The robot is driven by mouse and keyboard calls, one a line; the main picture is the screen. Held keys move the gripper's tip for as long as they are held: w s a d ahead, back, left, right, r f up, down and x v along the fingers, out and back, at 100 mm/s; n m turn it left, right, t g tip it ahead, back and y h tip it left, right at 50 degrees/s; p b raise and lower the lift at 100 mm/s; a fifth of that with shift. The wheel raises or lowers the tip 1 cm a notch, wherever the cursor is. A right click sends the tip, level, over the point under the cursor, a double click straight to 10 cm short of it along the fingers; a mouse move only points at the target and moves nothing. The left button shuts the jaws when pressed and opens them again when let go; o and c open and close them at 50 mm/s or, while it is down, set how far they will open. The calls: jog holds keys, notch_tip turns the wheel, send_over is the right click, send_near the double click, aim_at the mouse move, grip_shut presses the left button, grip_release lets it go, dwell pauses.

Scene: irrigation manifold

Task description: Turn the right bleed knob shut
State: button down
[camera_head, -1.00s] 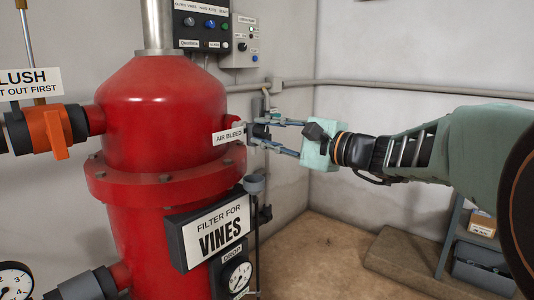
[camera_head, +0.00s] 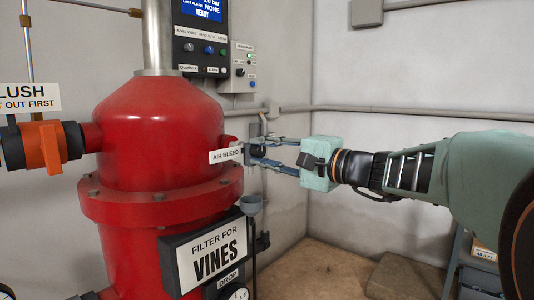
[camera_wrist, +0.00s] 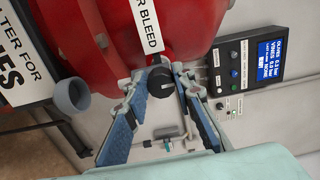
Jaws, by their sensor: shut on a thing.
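The bleed knob (camera_wrist: 161,86) is small and black, below the AIR BLEED label (camera_wrist: 144,24) in the wrist view. It sticks out from the side of the red filter tank (camera_wrist: 190,25). In the head view the knob (camera_head: 257,150) is dark and partly hidden by the fingers, right of the AIR BLEED label (camera_head: 227,156). My gripper (camera_wrist: 161,78) is shut on the knob, one blue-padded finger on each side. My gripper (camera_head: 258,151) reaches in from the right in the head view. The knob's exact turn is hard to read.
A grey cup (camera_head: 250,204) on a pipe sits just below the gripper. The FILTER FOR VINES sign (camera_head: 209,250) is lower left. Control boxes (camera_head: 239,70) hang on the wall above.

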jog(key=c, duration=1.6)
grip_release()
jog(key=v, duration=0.7)
jog(key=shift+s+d, duration=0.15)
jog(key=shift+d, duration=0.1)
jog(key=shift+f, duration=0.1)
